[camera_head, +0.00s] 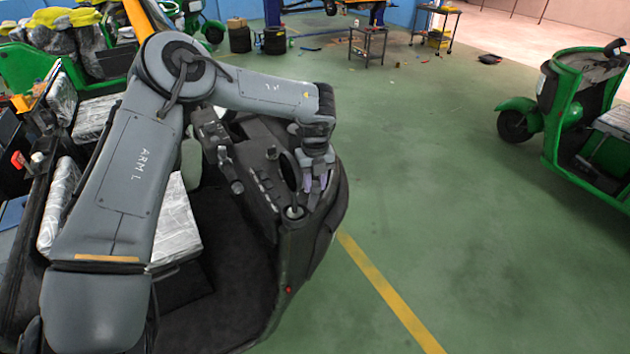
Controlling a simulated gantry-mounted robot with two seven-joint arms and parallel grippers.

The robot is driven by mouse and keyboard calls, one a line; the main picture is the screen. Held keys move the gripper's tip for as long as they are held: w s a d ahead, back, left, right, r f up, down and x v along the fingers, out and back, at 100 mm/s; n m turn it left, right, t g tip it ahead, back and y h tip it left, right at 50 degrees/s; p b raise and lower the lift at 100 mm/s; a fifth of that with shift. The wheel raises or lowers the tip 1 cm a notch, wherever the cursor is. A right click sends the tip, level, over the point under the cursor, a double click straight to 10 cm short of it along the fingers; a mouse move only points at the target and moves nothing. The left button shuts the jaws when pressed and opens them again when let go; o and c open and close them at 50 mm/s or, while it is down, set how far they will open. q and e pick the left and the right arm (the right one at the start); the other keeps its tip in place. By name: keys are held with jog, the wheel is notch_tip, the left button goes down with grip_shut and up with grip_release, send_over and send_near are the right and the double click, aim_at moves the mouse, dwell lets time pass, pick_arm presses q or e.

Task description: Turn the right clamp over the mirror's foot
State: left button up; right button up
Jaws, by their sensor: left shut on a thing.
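My left gripper (318,190) points down over the right end of a dark vehicle's front panel (262,180). Its fingers are shut on a small part that they mostly hide, and I cannot tell its shape. A small round fitting (294,212) sits on the panel just left of and below the fingertips. A dark oval piece with a lighter rim (289,172) stands beside the gripper on its left. I cannot tell for sure which of these pieces are the mirror's foot and the right clamp. My right gripper is not in view.
The vehicle's dark floor (225,290) and a wrapped seat (176,228) lie below my left arm. A green rickshaw (590,125) stands at the right. A tool cart (369,45) is at the back. The green floor right of the panel is clear, with a yellow line (385,288).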

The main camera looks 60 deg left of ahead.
aim_at(315, 184)
pick_arm(q)
jog(key=m, duration=0.3)
jog(key=shift+m, duration=1.5)
jog(key=o, duration=1)
jog(key=shift+o, duration=0.2)
jog(key=shift+r, duration=0.1)
notch_tip(315, 184, up, 11)
jog(key=shift+p, duration=0.4)
jog(key=shift+f, duration=0.2)
